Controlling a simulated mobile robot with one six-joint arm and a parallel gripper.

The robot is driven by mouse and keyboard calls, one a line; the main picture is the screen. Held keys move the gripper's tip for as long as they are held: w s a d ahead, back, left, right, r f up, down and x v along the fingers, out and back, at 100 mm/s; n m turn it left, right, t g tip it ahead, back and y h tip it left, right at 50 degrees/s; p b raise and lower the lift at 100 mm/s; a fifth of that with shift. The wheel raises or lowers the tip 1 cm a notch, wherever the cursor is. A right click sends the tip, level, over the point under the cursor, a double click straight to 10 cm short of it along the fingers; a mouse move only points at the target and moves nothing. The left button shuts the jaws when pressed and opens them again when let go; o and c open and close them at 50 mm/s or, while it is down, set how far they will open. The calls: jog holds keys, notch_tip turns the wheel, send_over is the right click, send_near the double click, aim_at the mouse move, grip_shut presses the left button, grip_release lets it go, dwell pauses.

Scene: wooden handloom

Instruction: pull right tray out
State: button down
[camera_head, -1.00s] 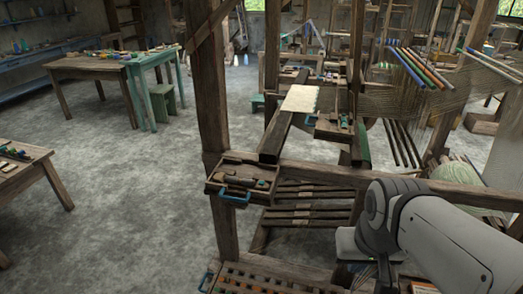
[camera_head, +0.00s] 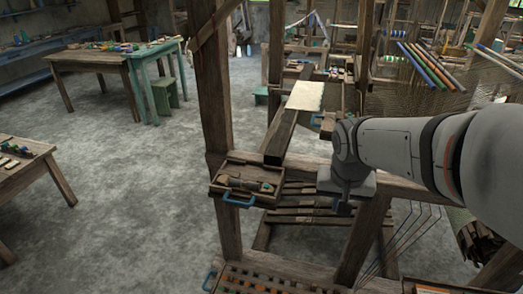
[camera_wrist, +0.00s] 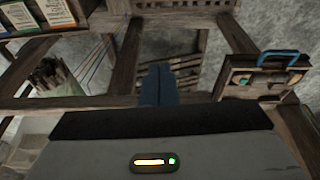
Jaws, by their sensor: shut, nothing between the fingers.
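A shallow wooden tray (camera_head: 262,198) with a blue handle (camera_head: 238,201) on its front sits on the loom beam, left of my gripper. It holds small tools and also shows in the wrist view (camera_wrist: 233,65) at right, with its handle (camera_wrist: 279,56). A second tray (camera_head: 328,125) with a blue handle lies farther back, partly hidden behind my arm. I cannot tell which one is the right tray. My gripper (camera_head: 342,207) points down near the front beam, shut and empty, apart from both trays. Its fingers show in the wrist view (camera_wrist: 158,85).
A wooden post (camera_head: 215,100) stands left of the nearer tray. A pale sheet (camera_head: 305,96) lies on a long beam behind. Threads and colored rods (camera_head: 425,65) are at the right. A lower slotted rack (camera_head: 265,280) is at the bottom. Open floor (camera_head: 120,220) lies left.

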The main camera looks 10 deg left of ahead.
jog(key=w+a+f+p, duration=0.1)
jog(key=w+a, duration=0.3)
jog(key=a, duration=0.3)
jog(key=w+a+f+p, duration=0.1)
jog(key=w+a, duration=0.3)
jog(key=a, duration=0.3)
jog(key=p, duration=0.2)
send_near(238, 196)
jog(key=s+r, duration=0.3)
jog(key=shift+s+d+f+m+t, duration=0.1)
jog(key=shift+d+f+m+t, duration=0.05)
jog(key=shift+d+m+t, duration=0.2)
jog(key=shift+f, duration=0.1)
jog(key=p+x, duration=0.2)
jog(key=x, duration=0.7)
jog(key=shift+f, duration=0.35)
